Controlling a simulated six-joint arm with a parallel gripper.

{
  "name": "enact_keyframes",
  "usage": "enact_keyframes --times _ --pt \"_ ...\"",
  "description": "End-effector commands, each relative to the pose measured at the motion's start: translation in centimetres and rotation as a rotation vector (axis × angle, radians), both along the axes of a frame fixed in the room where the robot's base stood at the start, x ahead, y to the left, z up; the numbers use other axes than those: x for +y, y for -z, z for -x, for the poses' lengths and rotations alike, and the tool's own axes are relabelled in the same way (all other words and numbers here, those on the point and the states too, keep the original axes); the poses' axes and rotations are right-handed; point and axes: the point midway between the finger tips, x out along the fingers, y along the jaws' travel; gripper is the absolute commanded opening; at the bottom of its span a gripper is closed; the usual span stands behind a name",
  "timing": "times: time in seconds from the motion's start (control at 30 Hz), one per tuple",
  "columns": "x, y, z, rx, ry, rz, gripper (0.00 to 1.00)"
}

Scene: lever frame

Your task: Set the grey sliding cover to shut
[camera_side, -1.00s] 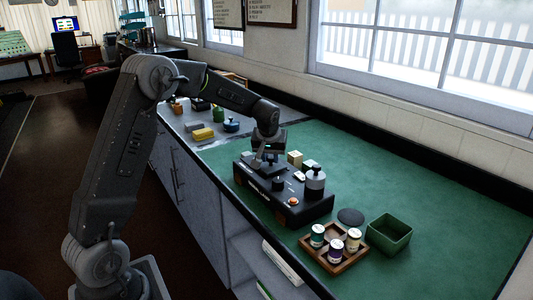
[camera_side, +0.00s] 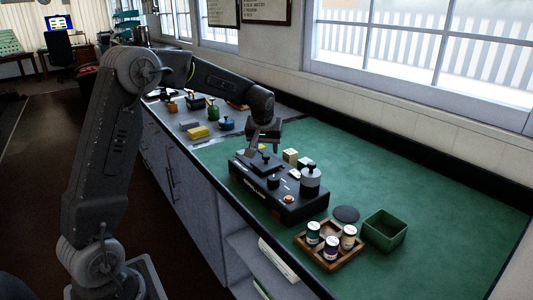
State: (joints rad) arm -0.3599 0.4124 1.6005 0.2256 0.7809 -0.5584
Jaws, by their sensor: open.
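The black lever frame (camera_side: 290,212) stands on the green bench top. The sliding cover (camera_side: 256,163) appears to be the dark grey plate with a small knob at its far-left end; whether it stands open or shut is too small to tell. My gripper (camera_side: 262,146) is above that left end of the frame. It is open, with its fingers pointing down, and it looks apart from the cover. A dark knob (camera_side: 273,183), a grey cylinder with a black top (camera_side: 310,179) and an orange button (camera_side: 289,199) also sit on the frame.
A wooden tray (camera_side: 309,256) of small jars, a green open box (camera_side: 384,230) and a dark round disc (camera_side: 346,214) are on the near bench. Pale blocks (camera_side: 290,156) stand just behind the frame. The right bench is clear.

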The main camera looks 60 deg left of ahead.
Motion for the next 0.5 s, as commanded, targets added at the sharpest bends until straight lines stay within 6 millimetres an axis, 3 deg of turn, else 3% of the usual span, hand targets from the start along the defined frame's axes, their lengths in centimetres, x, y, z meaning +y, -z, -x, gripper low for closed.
enact_keyframes --times 0.2,0.5 --pt "-1.5 -4.8 1.3 -0.005 0.002 -0.001 0.53" --pt "-2.6 -8.7 2.5 0.0 0.001 0.0 0.53"
